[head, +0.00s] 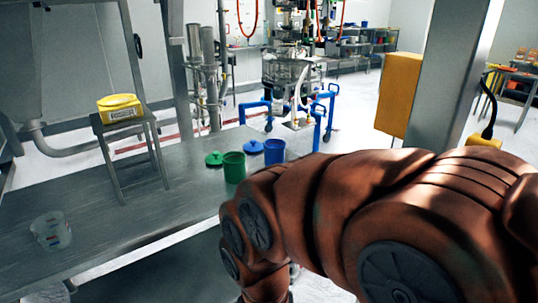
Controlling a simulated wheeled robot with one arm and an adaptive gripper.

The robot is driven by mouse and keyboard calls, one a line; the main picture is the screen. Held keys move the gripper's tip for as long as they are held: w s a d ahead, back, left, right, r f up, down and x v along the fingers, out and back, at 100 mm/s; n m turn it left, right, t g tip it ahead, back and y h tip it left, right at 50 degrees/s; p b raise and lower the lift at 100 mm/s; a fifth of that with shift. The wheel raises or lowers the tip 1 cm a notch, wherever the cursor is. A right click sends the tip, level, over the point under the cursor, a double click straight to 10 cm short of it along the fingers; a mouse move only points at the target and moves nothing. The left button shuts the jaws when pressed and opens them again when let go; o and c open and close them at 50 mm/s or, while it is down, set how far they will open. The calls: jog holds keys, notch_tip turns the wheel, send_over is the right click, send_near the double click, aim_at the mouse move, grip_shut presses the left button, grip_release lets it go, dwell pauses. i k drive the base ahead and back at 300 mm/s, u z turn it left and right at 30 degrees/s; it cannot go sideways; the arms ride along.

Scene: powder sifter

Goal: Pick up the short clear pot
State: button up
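The short clear pot (50,231) stands upright on the steel table (115,215), at the left near its front edge. It is see-through, with small coloured marks on its wall. My reddish-brown arm fills the lower right of the head view, well to the right of the pot. My gripper is not visible; the arm runs down out of the bottom of the picture. Nothing touches the pot.
A green pot (234,168) and a blue pot (274,151) stand at the table's right end, beside a green lid (214,158) and a blue lid (253,147). A yellow container (120,107) sits on a small metal stand (127,150). The table around the clear pot is free.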

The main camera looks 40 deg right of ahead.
aim_at(52, 230)
jog(key=k, duration=1.3)
jog(key=u, duration=0.6)
jog(key=i, duration=0.6)
jog(key=u, duration=0.65)
jog(key=i, duration=1.3)
jog(key=z, duration=0.5)
